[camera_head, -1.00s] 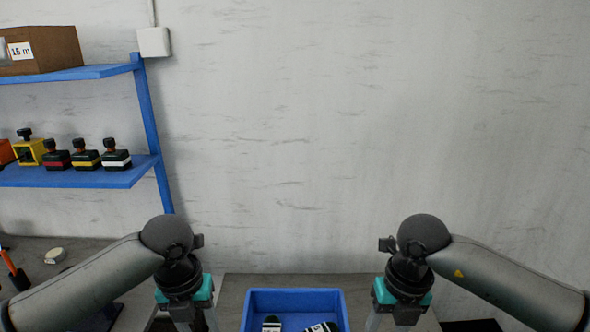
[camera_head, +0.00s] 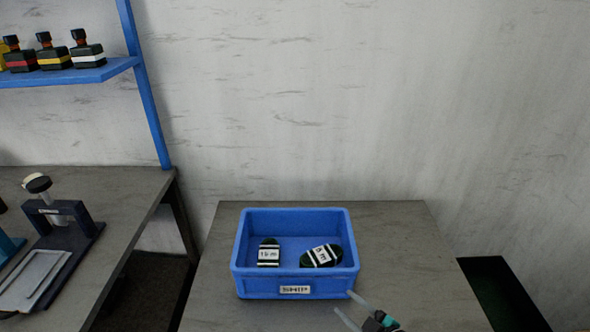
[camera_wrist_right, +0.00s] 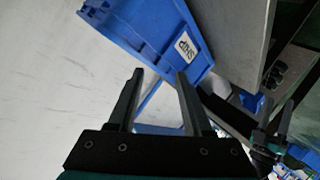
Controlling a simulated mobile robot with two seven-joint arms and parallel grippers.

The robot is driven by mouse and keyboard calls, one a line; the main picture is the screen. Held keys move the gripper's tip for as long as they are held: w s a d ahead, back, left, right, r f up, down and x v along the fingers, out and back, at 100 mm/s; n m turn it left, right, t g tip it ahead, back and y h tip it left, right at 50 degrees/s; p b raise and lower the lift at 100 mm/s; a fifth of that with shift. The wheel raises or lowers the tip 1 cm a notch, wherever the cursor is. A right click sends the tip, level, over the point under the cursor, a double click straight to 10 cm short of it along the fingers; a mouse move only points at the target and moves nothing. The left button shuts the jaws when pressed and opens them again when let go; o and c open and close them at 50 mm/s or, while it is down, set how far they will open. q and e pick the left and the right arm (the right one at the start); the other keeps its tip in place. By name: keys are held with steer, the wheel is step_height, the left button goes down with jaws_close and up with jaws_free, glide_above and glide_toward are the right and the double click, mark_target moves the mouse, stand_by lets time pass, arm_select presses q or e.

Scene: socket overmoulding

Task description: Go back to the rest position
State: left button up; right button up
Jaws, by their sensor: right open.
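My right gripper (camera_head: 349,306) is low in the head view, just in front of the right front corner of the blue bin. Its fingers are apart and nothing is between them. In the right wrist view the two dark fingers (camera_wrist_right: 158,82) are also spread and empty, with the blue bin (camera_wrist_right: 150,25) beyond them. My left gripper is not in the head view.
The blue bin (camera_head: 252,287) marked SHIP stands on a grey table (camera_head: 400,225). It holds two dark coils with white labels (camera_head: 268,254) (camera_head: 322,256). A left bench carries a press-like device (camera_head: 62,222). A blue shelf (camera_head: 85,74) holds several stamp-like items.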

steer(key=s+d+f+m+g+h+b, duration=0.2)
steer(key=s+d+f+m+h, duration=0.15)
steer(key=s+f, duration=0.55)
steer(key=s+d+f+m+g+h+b, duration=0.1)
steer(key=s+d+f+m+h+b, duration=0.35)
steer(key=f, duration=0.75)
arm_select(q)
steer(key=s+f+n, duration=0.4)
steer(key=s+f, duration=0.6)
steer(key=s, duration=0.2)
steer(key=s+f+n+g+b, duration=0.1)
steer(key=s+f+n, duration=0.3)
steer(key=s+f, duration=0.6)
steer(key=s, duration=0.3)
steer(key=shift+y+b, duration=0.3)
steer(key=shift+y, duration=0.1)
arm_select(e)
steer(key=s+f+m+g, duration=0.1)
steer(key=s+f+g, duration=0.1)
steer(key=s+f, duration=0.2)
steer(key=s+d+f+g, duration=0.1)
steer(key=s+f, duration=0.3)
steer(key=s, duration=0.7)
steer(key=s+d+f+m+g, duration=0.1)
steer(key=s+f+g, duration=0.2)
steer(key=s, duration=0.4)
steer(key=shift+s+f+m, duration=0.15)
steer(key=shift+f+m, duration=0.15)
steer(key=shift+f, duration=0.3)
steer(key=shift+d, duration=0.1)
